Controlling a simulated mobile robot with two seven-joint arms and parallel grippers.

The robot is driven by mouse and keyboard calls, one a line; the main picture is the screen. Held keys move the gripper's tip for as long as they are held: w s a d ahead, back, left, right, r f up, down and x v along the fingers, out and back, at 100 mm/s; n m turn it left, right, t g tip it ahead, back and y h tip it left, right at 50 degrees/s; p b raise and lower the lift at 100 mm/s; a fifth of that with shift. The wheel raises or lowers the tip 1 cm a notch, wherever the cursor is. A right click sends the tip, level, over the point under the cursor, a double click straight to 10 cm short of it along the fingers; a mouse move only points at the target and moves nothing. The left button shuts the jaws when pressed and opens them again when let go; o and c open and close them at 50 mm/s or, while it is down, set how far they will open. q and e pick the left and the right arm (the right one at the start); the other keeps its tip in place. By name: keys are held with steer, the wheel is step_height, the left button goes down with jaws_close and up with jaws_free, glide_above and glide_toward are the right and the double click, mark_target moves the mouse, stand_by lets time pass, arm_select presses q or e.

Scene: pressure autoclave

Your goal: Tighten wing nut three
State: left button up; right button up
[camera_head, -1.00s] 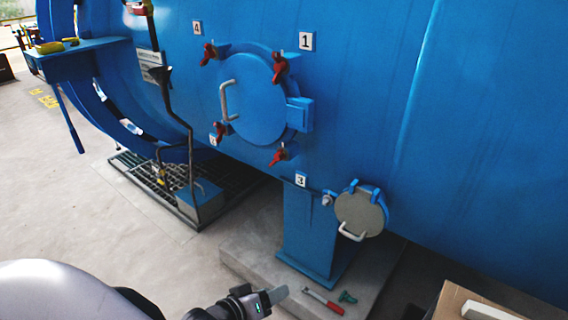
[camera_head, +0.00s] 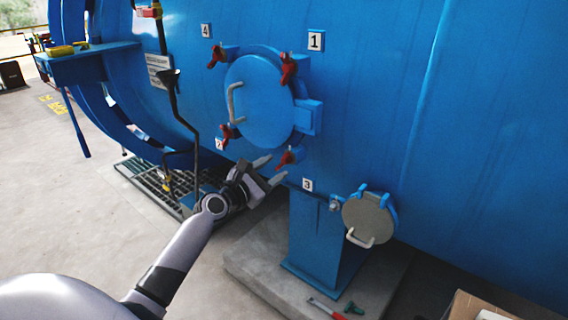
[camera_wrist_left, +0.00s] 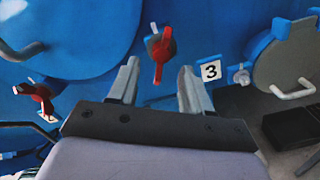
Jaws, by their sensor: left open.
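The red wing nut three (camera_head: 287,157) sits at the lower right of the round blue hatch (camera_head: 262,105), above the label 3 (camera_head: 307,185). It also shows in the left wrist view (camera_wrist_left: 163,50), its wings upright, ahead of and between my fingertips. My left gripper (camera_head: 272,170) is open and empty, just below and left of the nut. In the left wrist view, the fingers (camera_wrist_left: 157,75) straddle the line to the nut and appear short of it. My right gripper is out of view.
Other red wing nuts sit at label 1 (camera_head: 288,68), label 4 (camera_head: 216,56) and the lower left (camera_head: 229,132). A small grey hatch (camera_head: 367,218) lies to the lower right. A blue support leg (camera_head: 313,237) stands below. A red-handled tool (camera_head: 325,309) lies on the plinth.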

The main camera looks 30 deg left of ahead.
mark_target(284, 162)
arm_select(q)
steer(key=shift+w+d+b, duration=0.2)
steer(key=shift+w+b, duration=0.3)
steer(key=shift+w, duration=2.1)
jaws_close()
